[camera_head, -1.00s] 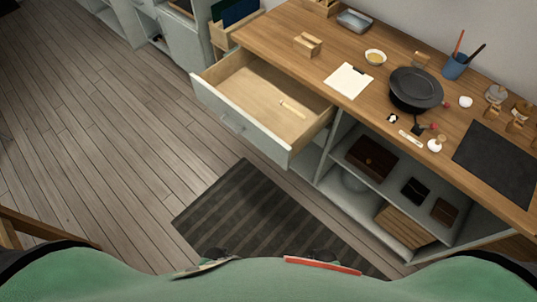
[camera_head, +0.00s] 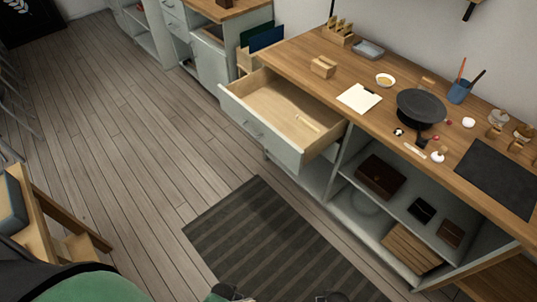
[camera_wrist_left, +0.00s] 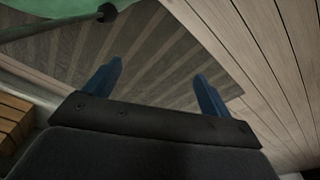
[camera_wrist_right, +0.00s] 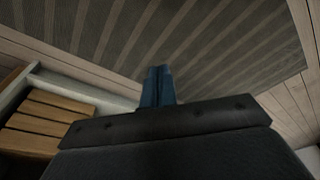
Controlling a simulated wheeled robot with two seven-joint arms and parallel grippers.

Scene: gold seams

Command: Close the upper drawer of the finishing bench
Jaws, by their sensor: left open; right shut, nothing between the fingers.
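The upper drawer (camera_head: 262,134) of the finishing bench (camera_head: 391,140) stands pulled out in the head view, its grey front facing the floor side. A small pale stick (camera_head: 307,122) lies inside it. A handle (camera_head: 252,129) sits on the drawer front. My left gripper (camera_wrist_left: 158,85) shows in the left wrist view with its two blue fingers apart and nothing between them. My right gripper (camera_wrist_right: 158,82) shows in the right wrist view with its fingers together and empty. Both are over the striped mat, away from the drawer. Neither gripper shows clearly in the head view.
A striped dark mat (camera_head: 268,240) lies on the plank floor (camera_head: 120,150) before the bench. The bench top holds a black pan (camera_head: 420,105), a white sheet (camera_head: 359,97) and a blue cup (camera_head: 459,92). Wooden furniture (camera_head: 62,225) stands at lower left. The floor left of the drawer is clear.

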